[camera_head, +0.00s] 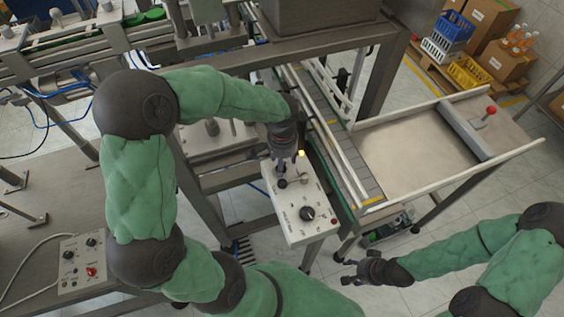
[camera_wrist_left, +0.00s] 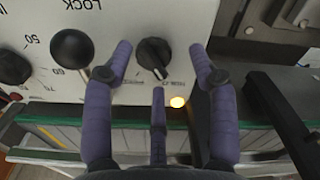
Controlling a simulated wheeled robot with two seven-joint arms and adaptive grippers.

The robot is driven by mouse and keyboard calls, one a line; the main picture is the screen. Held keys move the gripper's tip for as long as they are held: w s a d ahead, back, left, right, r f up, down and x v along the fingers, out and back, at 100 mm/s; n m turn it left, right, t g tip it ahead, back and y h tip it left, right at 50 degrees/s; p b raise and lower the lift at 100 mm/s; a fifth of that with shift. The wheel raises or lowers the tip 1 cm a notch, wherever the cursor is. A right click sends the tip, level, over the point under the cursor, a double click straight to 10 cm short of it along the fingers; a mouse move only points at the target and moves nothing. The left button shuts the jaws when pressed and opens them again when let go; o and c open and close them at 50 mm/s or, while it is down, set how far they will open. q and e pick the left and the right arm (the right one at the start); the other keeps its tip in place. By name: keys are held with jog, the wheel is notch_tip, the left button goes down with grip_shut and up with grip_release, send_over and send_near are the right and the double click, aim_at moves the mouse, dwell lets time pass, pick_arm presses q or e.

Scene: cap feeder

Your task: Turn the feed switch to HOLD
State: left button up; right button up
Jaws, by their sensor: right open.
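The control box (camera_head: 292,226) has a pale panel, which also fills the top of the left wrist view (camera_wrist_left: 115,12). A small black rotary switch (camera_wrist_left: 153,56) with a white pointer line is on it; the lettering beside it is too small to read. My left gripper (camera_head: 288,168) is over the panel's far end, hiding the switch in the head view. In the left wrist view its purple fingers (camera_wrist_left: 166,62) are open, with the switch between them and gaps on both sides. My right gripper (camera_head: 357,271) is open and empty, right of the box.
A black ball-topped lever (camera_wrist_left: 72,48) stands close beside the left finger. A larger black dial (camera_head: 307,213) is nearer on the panel. A yellow lamp (camera_head: 301,153) is lit at the far end. A conveyor (camera_head: 345,165) runs along the right.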

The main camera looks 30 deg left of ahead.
pick_arm(q)
jog(key=shift+s, duration=0.15)
jog(key=shift+r, duration=0.1)
notch_tip(320, 180, up, 12)
dwell(0.5)
dwell(0.4)
